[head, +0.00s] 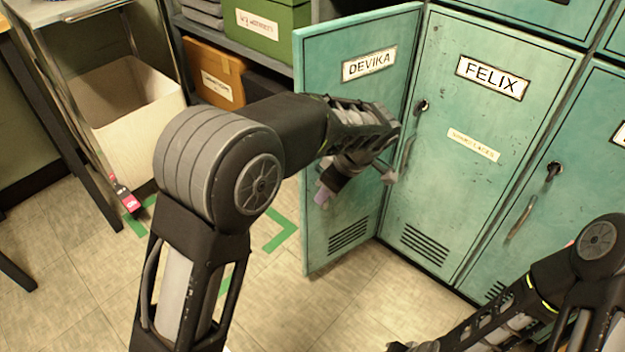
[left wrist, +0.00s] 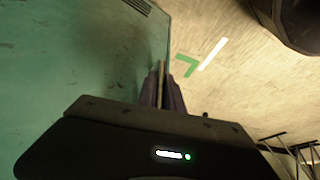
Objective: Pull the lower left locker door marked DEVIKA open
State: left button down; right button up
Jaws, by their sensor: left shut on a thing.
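The teal locker door marked DEVIKA (head: 345,110) stands swung out from the locker row, its left edge toward me. Its outer face shows, with the label at the top and vent slots at the bottom. My left gripper (head: 325,194) is at the door's left part, shut on what I take to be its handle, which the fingers and arm hide. In the left wrist view, the fingers (left wrist: 162,90) close on a thin strip by the edge of the teal door (left wrist: 80,60). My right gripper (head: 412,346) is low in the head view, mostly cut off.
The closed FELIX door (head: 470,130) adjoins on the right, with its key and handle near the DEVIKA door. A shelf with a green box (head: 265,30) and a bin (head: 130,110) stand at the left. Green tape (head: 280,235) marks the floor, which is clear before the door.

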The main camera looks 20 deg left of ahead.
pick_arm(q)
jog(key=shift+s+d, duration=0.4)
jog(key=shift+d, duration=0.25)
jog(key=c, duration=1.8)
grip_release()
jog(key=shift+o, duration=0.2)
